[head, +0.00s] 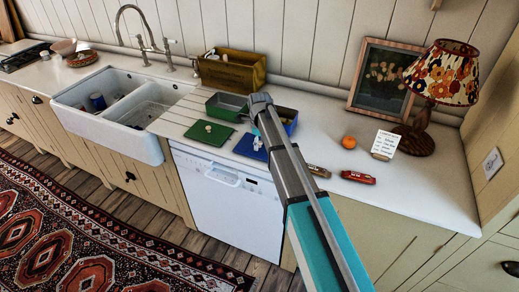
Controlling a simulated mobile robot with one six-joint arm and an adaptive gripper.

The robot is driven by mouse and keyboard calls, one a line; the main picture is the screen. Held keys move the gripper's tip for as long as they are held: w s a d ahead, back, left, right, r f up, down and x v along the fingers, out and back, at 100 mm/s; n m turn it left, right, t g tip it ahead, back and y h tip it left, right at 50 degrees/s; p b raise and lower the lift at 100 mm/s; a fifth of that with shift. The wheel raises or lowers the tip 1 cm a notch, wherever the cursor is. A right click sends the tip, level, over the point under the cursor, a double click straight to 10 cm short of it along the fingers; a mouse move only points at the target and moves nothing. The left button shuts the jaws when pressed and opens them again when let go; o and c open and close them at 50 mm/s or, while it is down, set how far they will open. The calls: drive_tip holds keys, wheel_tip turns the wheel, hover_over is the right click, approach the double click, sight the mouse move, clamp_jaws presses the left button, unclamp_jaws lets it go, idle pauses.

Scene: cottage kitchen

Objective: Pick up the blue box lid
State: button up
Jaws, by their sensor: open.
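The blue box lid (245,148) lies on the white counter near its front edge, above the dishwasher. It has a small pale knob, and its right side is hidden behind my arm. The matching blue box (291,127) stands further back on the counter, partly covered by my arm. My arm reaches up from the bottom of the head view and ends above the counter, between the lid and the boxes. My gripper's fingers cannot be made out; they are hidden behind the arm's end.
A green lid (206,133) lies left of the blue lid, with a green box (227,106) behind. The sink (140,137) is left.

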idle(0.3)
clamp_jaws()
drive_tip(key=shift+r, duration=0.15)
idle(0.4)
wheel_tip(320, 180, up, 3)
drive_tip(key=p, duration=0.3)
drive_tip(key=s+d+r+p, duration=0.2)
drive_tip(key=s+r+p, duration=0.3)
drive_tip(key=s, duration=0.1)
drive_tip(key=s+d+r+p, duration=0.2)
drive_tip(key=s+r+p, duration=0.2)
drive_tip(key=s, duration=0.3)
drive_tip(key=shift+s+d+r+p, duration=0.15)
drive_tip(key=shift+d+r+p, duration=0.1)
drive_tip(key=shift+r+p, duration=0.2)
drive_tip(key=shift+f, duration=0.15)
